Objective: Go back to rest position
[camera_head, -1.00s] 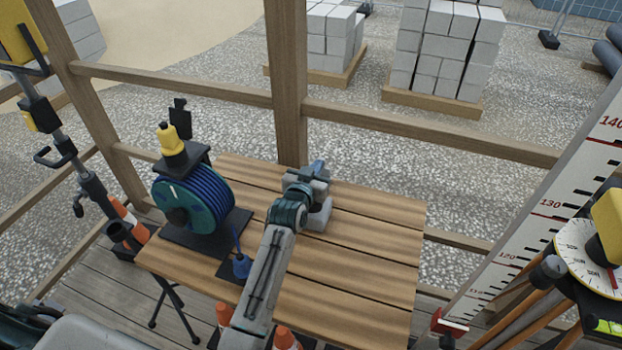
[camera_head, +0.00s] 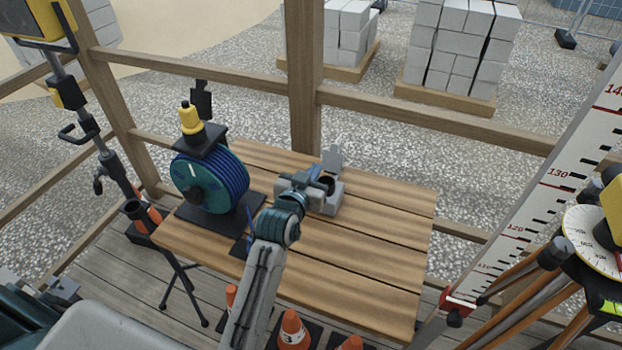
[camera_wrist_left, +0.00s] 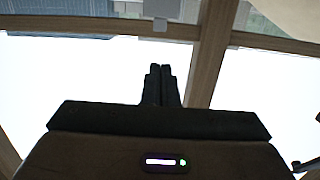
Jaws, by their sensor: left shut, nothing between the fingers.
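My left arm rises from the bottom middle of the head view, with its teal joint over the wooden table. My left gripper (camera_head: 326,181) is at the arm's far end, above the back of the table; its fingertips are hard to make out there. In the left wrist view the two dark fingers (camera_wrist_left: 160,70) stand side by side, shut with nothing between them. My right gripper shows in neither view.
A wooden table (camera_head: 370,265) lies under the arm. A teal and blue reel (camera_head: 210,183) stands to its left. Wooden railing (camera_head: 430,117) runs behind. Orange cones (camera_head: 293,330) stand in front; a marked staff (camera_head: 560,190) leans at right. The table's right half is clear.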

